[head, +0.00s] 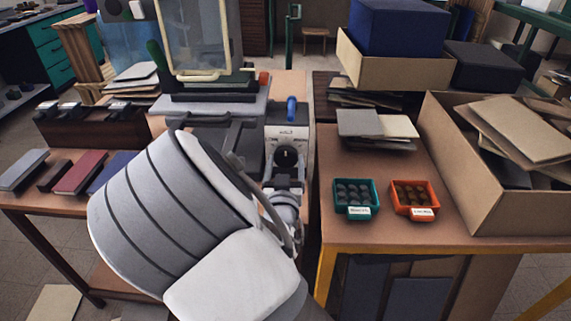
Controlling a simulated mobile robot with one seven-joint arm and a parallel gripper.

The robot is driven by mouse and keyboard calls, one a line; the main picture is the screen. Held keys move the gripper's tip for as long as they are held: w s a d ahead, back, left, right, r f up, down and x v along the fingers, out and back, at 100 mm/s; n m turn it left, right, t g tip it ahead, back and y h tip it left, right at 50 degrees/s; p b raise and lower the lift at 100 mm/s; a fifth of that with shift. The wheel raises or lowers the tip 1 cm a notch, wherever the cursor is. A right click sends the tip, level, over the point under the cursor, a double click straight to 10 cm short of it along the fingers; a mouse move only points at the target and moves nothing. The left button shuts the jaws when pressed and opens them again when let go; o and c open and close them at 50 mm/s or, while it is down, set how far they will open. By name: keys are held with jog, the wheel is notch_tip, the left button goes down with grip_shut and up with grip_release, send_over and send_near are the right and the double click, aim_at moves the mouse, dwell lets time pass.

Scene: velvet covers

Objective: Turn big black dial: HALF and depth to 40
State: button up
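The big black dial (287,157) is on the front of a white and dark machine (285,133) in the middle of the head view. The machine has a blue knob or handle (291,108) on top. Marks around the dial are too small to read, so its setting and any depth value cannot be told. My arm fills the lower middle, and its grey wrist end (285,208) is just below the dial in the picture. My gripper's fingers cannot be made out there, nor whether they touch the dial.
Left of the machine stands a press with a pale frame (203,75). Dark red and other covers (80,172) lie on the left table. On the right table are a teal tray (356,213), an orange tray (416,211) and a large cardboard box (450,170).

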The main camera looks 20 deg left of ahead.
jog(key=o, duration=0.3)
jog(key=p+v, duration=0.7)
jog(key=v, duration=1)
jog(key=shift+s, duration=0.25)
jog(key=shift+w, duration=0.1)
